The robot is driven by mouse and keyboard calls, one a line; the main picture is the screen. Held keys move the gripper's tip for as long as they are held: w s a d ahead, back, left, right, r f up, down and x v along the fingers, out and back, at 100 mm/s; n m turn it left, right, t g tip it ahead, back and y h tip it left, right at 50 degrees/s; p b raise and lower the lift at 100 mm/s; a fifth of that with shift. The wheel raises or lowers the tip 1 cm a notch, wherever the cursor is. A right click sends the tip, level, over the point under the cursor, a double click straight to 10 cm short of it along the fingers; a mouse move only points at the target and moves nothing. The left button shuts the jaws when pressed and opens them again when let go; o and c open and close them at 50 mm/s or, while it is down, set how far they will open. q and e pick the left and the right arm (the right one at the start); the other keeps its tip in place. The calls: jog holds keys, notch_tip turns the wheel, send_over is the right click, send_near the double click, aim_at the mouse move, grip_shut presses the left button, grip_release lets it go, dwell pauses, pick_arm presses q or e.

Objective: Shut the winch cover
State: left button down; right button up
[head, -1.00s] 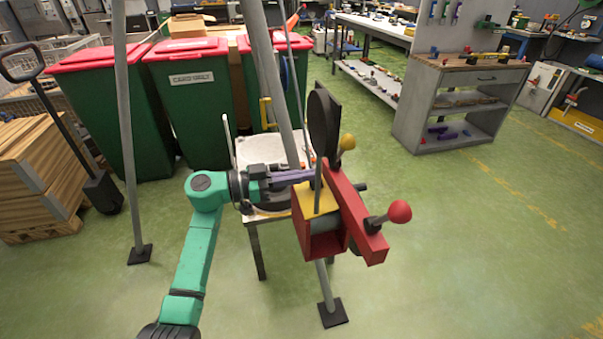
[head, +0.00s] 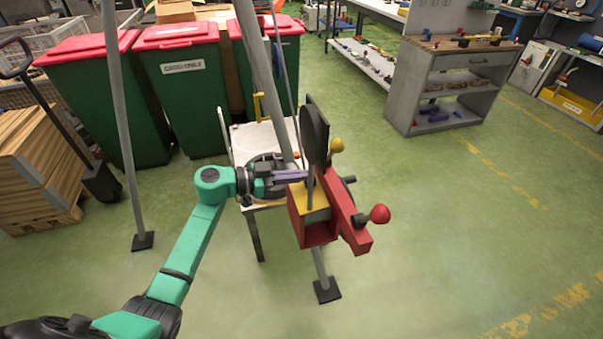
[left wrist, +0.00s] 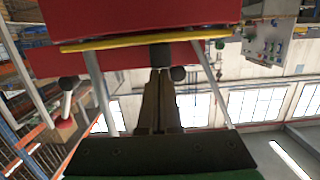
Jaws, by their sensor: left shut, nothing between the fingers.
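The winch (head: 315,232) is a red box with a yellow top face (head: 312,196), carried on a grey pole. A red bar with a red ball knob (head: 380,214) is on its right side, and a yellow knob (head: 337,145) is behind it. A dark round plate (head: 315,135) stands upright above the box; I cannot tell whether it is the cover. My left gripper (head: 303,176) is shut and empty at the winch's left upper edge. In the left wrist view its fingers (left wrist: 160,80) point at a black cylindrical part (left wrist: 160,56) below the yellow edge (left wrist: 145,41); contact is unclear.
Grey poles (head: 122,130) with dark feet stand around the winch. A small white-topped table (head: 250,138) is behind my left gripper. Green bins (head: 188,95) with red lids and a wooden crate (head: 35,165) are at the left.

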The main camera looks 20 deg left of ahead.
pick_arm(q)
notch_tip(320, 180, up, 6)
jog(key=p, duration=0.7)
pick_arm(e)
notch_tip(320, 180, up, 7)
pick_arm(q)
jog(key=f+b+v, duration=0.1)
jog(key=b+v, duration=0.4)
jog(key=v, duration=0.5)
jog(key=b, duration=0.2)
send_over(300, 187)
jog(key=shift+s+f, duration=0.1)
jog(key=shift+f, duration=0.75)
notch_tip(300, 187, down, 3)
jog(key=shift+f, duration=0.7)
pick_arm(e)
notch_tip(300, 187, down, 7)
jog(key=shift+w+f, duration=0.2)
jog(key=shift+w, duration=0.15)
